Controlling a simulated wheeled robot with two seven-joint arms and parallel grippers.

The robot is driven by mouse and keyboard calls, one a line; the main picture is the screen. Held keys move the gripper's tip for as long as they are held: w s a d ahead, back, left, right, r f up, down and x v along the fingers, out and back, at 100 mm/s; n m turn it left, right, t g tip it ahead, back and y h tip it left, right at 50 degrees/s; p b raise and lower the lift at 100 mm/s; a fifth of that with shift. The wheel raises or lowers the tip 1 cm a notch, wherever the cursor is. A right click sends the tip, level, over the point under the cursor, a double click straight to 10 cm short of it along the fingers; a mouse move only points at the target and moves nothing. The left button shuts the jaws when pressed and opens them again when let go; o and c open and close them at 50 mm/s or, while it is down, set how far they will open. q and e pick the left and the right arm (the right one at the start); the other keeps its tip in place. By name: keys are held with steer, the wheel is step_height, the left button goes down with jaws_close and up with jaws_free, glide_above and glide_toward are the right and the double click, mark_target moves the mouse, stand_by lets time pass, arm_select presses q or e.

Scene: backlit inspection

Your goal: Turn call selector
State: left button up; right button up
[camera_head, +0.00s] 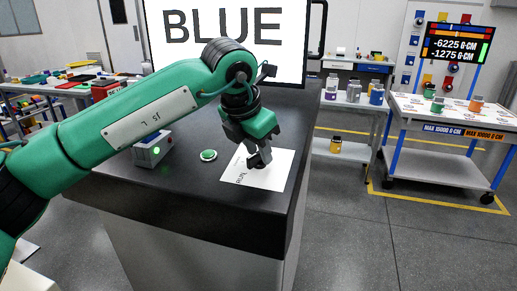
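My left gripper (259,160) points down over a white plate (272,178) on the dark counter top. The plate carries small dark lettering near its left edge, too small to read surely. The gripper's dark fingertips are at or just above the plate. I cannot tell whether a selector knob is between them, because the gripper covers that spot. The finger gap is too small to judge. A round green button (208,155) in a pale ring sits left of the plate. A grey box with a lit green lamp (156,150) stands farther left. My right gripper is not in view.
A large screen (225,35) reading "BLUE" stands behind the counter (190,205). At right are a shelf cart with jars (353,91) and a white table (440,112) with coloured weights under a display (458,43). My green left arm hides part of the counter.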

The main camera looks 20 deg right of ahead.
arm_select(q)
steer(key=shift+d+f, duration=0.15)
steer(key=shift+f, duration=0.2)
steer(key=shift+c, duration=0.4)
jaws_close()
